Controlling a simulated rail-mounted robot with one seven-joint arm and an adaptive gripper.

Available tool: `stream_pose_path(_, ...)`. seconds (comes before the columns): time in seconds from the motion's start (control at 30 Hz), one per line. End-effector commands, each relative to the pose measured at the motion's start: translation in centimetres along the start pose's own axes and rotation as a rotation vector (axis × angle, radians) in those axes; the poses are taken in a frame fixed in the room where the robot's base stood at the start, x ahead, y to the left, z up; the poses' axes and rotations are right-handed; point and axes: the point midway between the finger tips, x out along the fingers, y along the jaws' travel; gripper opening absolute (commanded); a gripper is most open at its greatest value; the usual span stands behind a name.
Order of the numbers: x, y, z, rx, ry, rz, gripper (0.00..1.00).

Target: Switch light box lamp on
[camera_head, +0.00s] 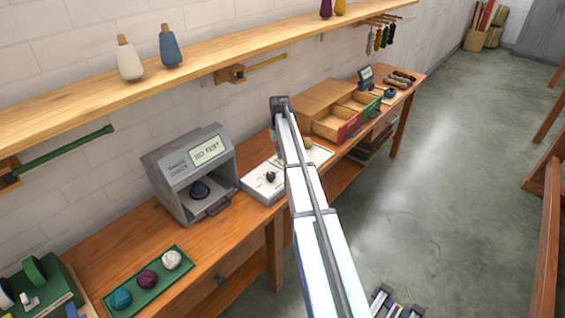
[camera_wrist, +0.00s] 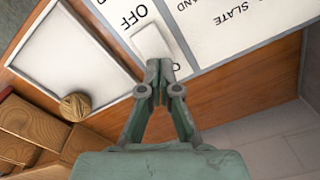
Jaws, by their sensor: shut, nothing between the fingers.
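In the wrist view my gripper (camera_wrist: 160,78) is shut and empty. Its fingertips are at the near end of a white rocker switch (camera_wrist: 150,42) and overlap it in the picture; I cannot tell if they touch it. The word OFF is printed beside the switch's far end, and another label by the fingertips is mostly hidden. A pale framed panel (camera_wrist: 70,55), seemingly the light box, lies left of the switch. In the head view part of this pale panel (camera_head: 319,156) shows behind my arm, which hides my gripper and the switch there.
A yellowish wool ball (camera_wrist: 75,106) sits by the panel's corner. A grey cabinet (camera_head: 163,165), a green tray (camera_head: 140,301) with wool balls and wooden drawers (camera_head: 311,98) share the bench. A wooden shelf (camera_head: 210,58) runs above along the wall.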

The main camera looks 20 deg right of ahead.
Motion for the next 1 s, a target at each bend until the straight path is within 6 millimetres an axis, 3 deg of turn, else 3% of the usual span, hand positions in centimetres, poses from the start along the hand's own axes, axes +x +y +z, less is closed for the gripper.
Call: stream_pose_path(1.0, 1.4, 0.0, 0.0, 0.0, -0.001, 0.0, 0.0)
